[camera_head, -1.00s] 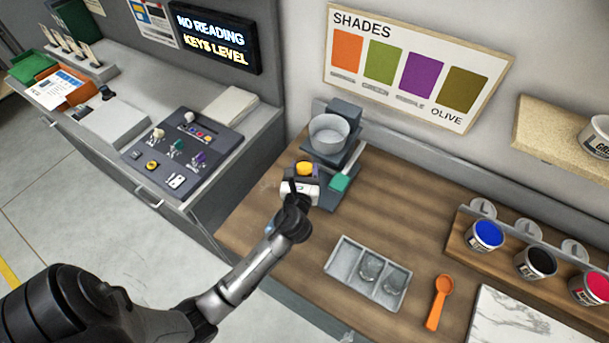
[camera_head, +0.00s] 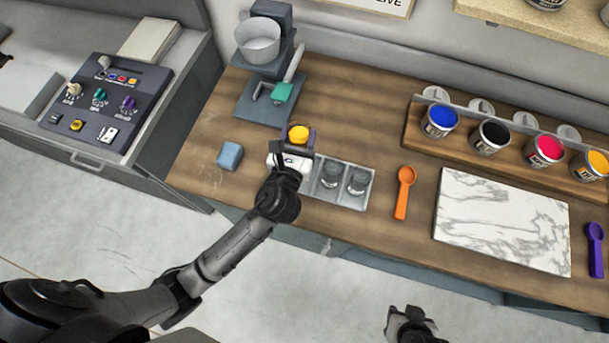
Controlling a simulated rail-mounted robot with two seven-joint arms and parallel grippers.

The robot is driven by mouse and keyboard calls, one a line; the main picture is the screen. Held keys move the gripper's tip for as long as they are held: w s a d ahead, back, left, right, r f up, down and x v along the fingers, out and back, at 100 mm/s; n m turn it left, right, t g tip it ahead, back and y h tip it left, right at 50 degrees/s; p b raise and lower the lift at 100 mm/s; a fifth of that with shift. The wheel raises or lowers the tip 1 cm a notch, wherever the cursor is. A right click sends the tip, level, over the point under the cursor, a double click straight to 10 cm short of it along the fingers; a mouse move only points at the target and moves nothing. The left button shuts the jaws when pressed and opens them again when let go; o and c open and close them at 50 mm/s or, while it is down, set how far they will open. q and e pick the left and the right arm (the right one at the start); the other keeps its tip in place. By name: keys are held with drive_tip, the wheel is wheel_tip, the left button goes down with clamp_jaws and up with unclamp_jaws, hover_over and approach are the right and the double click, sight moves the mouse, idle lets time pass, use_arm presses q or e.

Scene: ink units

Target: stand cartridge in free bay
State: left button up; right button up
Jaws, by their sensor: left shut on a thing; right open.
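My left gripper (camera_head: 297,148) is shut on a cartridge with a yellow round top (camera_head: 299,134). It holds the cartridge at the left end of the grey tray (camera_head: 343,202). The tray's middle and right bays each hold a clear, dark-looking vessel (camera_head: 329,176). The left bay is mostly hidden behind my gripper and wrist. I cannot tell whether the cartridge is above the bay or inside it; its lower part is hidden. My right gripper (camera_head: 410,318) is open at the bottom edge, apart from the bench.
A grey dispenser stand (camera_head: 266,95) with a bowl stands behind left. A blue block (camera_head: 230,156) lies left of my gripper. An orange scoop (camera_head: 403,192) and a marble slab (camera_head: 503,222) lie to the right. Paint pots (camera_head: 439,121) line the back.

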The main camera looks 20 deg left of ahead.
use_arm(q)
drive_tip(key=shift+s+d+f, duration=0.3)
drive_tip(key=shift+d, duration=0.35)
drive_tip(key=shift+s+d+f+h+b, duration=0.15)
drive_tip(key=shift+d+f+h+b, duration=0.1)
drive_tip(key=shift+d+h+b, duration=0.05)
wheel_tip(320, 180, down, 9)
drive_tip(key=b, duration=0.3)
drive_tip(key=shift+s+r+b, duration=0.1)
drive_tip(key=shift+r+b, duration=0.05)
drive_tip(key=shift+b, duration=0.25)
drive_tip(key=shift+f, duration=0.4)
drive_tip(key=shift+f, duration=0.15)
drive_tip(key=o, duration=0.7)
